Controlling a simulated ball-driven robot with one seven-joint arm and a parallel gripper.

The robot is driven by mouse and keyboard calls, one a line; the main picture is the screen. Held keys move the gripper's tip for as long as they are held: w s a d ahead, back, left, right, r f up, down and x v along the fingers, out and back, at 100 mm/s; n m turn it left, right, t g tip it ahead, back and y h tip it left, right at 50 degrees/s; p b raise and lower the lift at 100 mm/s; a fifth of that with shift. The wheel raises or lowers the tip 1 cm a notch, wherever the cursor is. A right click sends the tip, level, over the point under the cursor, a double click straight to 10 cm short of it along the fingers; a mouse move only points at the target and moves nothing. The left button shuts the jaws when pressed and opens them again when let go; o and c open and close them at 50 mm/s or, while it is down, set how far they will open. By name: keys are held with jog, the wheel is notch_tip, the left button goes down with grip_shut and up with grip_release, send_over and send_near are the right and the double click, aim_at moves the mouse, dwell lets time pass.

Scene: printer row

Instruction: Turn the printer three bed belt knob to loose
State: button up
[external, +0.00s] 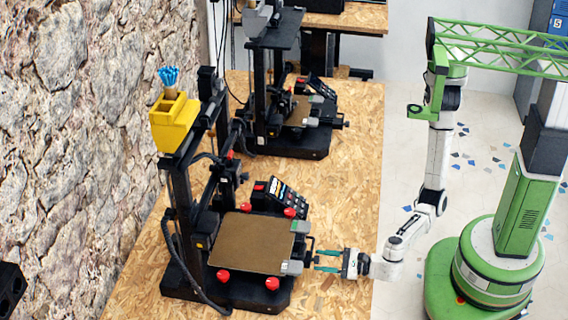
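The nearest printer (182,212) is black, with a brown bed plate (252,243) and red knobs at the bed's corners. I cannot read a number on it. A small dark part (308,246) sticks out from the bed's right end, beside grey blocks; I cannot tell whether it is the belt knob or how it is set. My gripper (319,261) is level, just right of this part, with its teal fingers pointing left at it. The fingers are apart, with nothing clear between them. I cannot tell whether they touch the printer.
A control panel (282,196) stands behind the bed. A second black printer (275,140) stands further back on the chipboard table (348,170). A yellow holder (175,122) tops the nearest printer. A stone wall (75,110) is at left; open floor lies right of the table.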

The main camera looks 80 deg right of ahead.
jog(key=c, duration=0.7)
jog(key=shift+r+n+p, duration=0.3)
jog(key=shift+n+p, duration=0.2)
jog(key=shift+p, duration=0.5)
jog(key=shift+c, duration=0.2)
jog(key=shift+n+p, duration=0.4)
jog(key=shift+p, duration=0.1)
jog(key=shift+f+n+p, duration=0.25)
jog(key=shift+n+p, duration=0.2)
jog(key=shift+n, duration=0.15)
jog(key=o, duration=1.1)
jog(key=shift+c, duration=0.2)
jog(key=shift+s, duration=0.1)
jog(key=s, duration=1)
jog(key=shift+s, duration=0.3)
